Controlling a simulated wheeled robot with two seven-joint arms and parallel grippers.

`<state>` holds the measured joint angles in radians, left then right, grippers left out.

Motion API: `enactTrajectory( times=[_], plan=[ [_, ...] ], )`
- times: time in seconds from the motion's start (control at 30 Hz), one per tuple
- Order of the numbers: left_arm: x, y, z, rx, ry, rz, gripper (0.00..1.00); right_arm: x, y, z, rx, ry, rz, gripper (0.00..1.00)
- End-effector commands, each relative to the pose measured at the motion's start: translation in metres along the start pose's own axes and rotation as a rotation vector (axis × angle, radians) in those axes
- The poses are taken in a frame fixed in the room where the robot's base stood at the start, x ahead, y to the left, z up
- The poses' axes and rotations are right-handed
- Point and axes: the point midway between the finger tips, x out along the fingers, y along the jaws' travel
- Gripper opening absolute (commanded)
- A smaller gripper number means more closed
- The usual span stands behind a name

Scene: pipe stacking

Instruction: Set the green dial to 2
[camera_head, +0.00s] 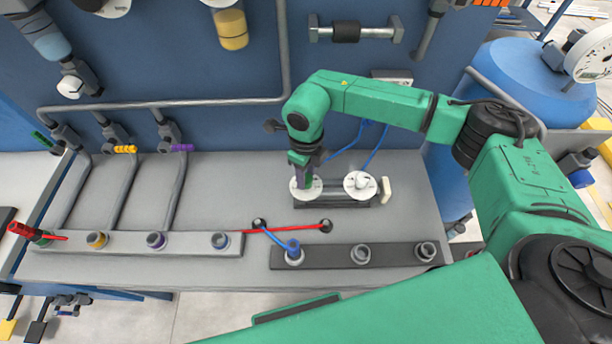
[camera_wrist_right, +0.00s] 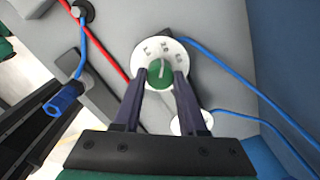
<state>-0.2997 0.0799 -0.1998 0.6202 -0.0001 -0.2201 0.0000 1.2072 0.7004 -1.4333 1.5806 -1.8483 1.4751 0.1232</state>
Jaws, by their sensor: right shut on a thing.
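The green dial shows in the right wrist view as a round green knob (camera_wrist_right: 160,72) with a white pointer line, on a white disc (camera_wrist_right: 142,54) with dark markings. The markings are too small to read surely. My right gripper (camera_wrist_right: 161,78) is shut on the knob, one finger on each side. In the head view, my right gripper (camera_head: 304,178) points down onto the left white disc (camera_head: 298,193) and hides most of the green knob. My left gripper is not in view.
A second white dial (camera_head: 360,184) stands just right of the green one, with a small pale block (camera_head: 386,189) beside it. Blue cables (camera_head: 374,147) run behind.

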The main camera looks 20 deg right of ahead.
Motion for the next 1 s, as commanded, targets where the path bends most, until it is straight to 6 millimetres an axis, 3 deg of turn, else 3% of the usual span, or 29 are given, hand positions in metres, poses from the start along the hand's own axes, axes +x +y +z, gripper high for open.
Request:
enactTrajectory(
  times=[0.57,0.6,0.67,1.0],
  plan=[
    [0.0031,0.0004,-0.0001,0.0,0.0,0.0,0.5,-0.0024,-0.001,0.0012,0.043,-0.005,-0.002,0.0],
    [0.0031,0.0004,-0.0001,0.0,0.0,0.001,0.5,-0.0024,-0.0011,0.0013,0.043,-0.005,-0.002,0.49],
    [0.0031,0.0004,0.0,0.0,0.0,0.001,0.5,-0.0022,-0.001,0.0011,0.043,-0.004,-0.002,0.71],
    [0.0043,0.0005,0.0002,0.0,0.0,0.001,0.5,-0.0026,-0.0005,0.0007,0.041,-0.003,-0.001,0.71]
  ],
)
